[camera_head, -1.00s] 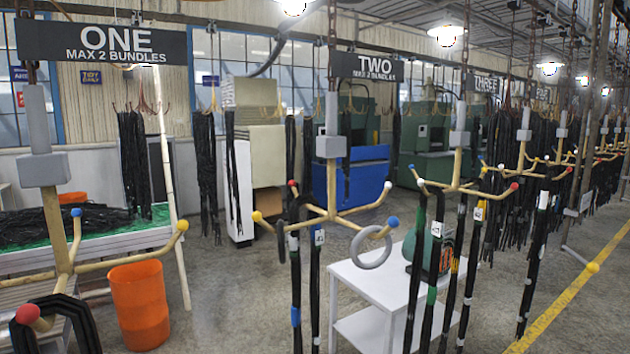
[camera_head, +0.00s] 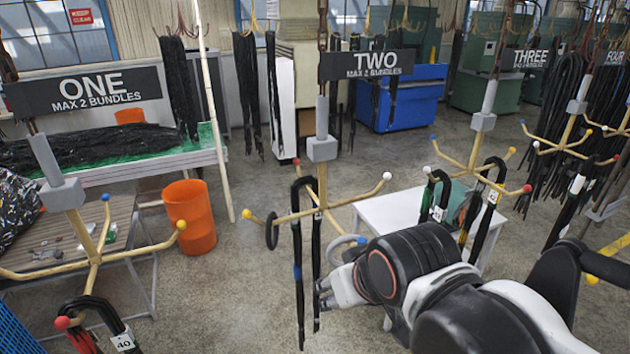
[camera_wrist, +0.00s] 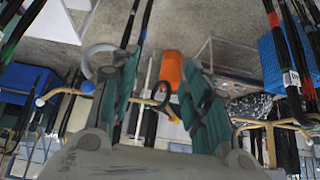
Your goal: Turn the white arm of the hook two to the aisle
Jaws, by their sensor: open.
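Hook two (camera_head: 320,149) hangs under the TWO sign, with wooden arms ending in coloured balls. Its white-tipped arm (camera_head: 387,176) points right and back. Its yellow ball (camera_head: 246,214) is at left, red (camera_head: 296,161) at back and blue (camera_head: 362,240) at front right. A grey ring (camera_head: 345,246) hangs by the blue arm and a black ring (camera_head: 271,232) on the yellow arm. Black hoses (camera_head: 298,270) hang from the hook. My gripper (camera_head: 322,288) is open, low and in front of the hook. In the upside-down wrist view, its green-padded fingers (camera_wrist: 160,70) are apart and empty.
Hook one (camera_head: 95,255) hangs at left with a hose numbered 40. Hook three (camera_head: 472,168) hangs at right with hoses. A white table (camera_head: 385,212) stands behind hook two, an orange bin (camera_head: 190,215) to its left. Floor between bin and hook two is open.

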